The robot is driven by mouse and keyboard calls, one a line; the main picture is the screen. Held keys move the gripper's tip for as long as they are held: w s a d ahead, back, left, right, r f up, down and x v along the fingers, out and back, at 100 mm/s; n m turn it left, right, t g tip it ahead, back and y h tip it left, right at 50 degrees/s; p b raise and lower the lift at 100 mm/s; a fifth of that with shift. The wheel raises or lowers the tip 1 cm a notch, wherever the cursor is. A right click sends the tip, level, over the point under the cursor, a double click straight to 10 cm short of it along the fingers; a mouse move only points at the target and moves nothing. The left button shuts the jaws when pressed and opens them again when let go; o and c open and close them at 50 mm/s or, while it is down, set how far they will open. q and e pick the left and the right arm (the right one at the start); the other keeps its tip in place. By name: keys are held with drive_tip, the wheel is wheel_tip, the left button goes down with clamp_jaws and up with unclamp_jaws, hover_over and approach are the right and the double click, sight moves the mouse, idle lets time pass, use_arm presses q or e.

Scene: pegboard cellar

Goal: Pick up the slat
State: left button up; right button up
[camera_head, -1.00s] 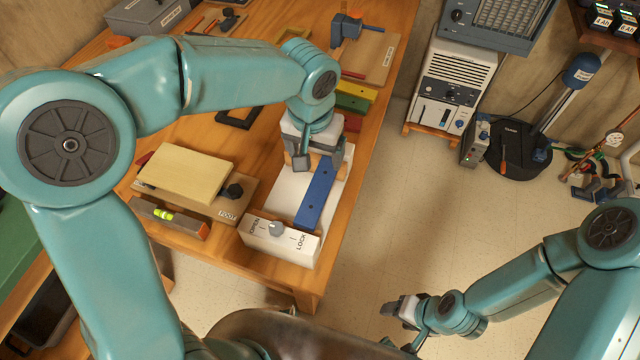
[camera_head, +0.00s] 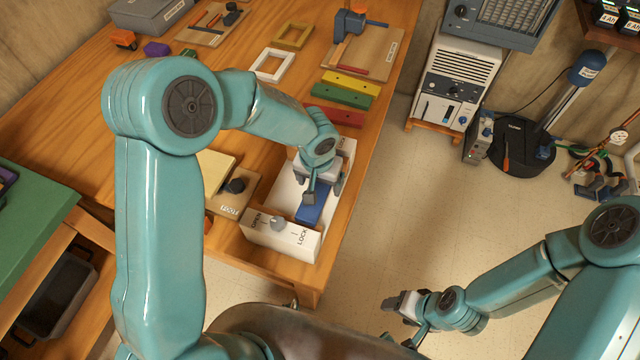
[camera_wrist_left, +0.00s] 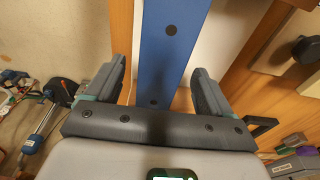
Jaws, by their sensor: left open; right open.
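A blue slat (camera_head: 312,213) lies lengthwise in a white fixture (camera_head: 262,236) marked OPEN and LOCK, with a grey knob (camera_head: 277,223) on its front face. My left gripper (camera_head: 324,192) is open over the slat and hides its far part. In the left wrist view the blue slat (camera_wrist_left: 172,48) runs between the two spread fingers of the left gripper (camera_wrist_left: 160,68), with a gap on each side. My right gripper (camera_head: 402,320) is open and empty above the floor, away from the bench.
Red (camera_head: 335,117), green (camera_head: 342,95) and yellow (camera_head: 351,83) slats lie on the bench behind the fixture. A board with a pale block (camera_head: 214,170) and black knob sits left of it.

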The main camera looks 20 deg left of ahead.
use_arm(q)
drive_tip(key=shift+w+f, duration=0.1)
drive_tip(key=shift+f, duration=0.05)
drive_tip(key=c, duration=1.2)
drive_tip(key=shift+r, duration=0.2)
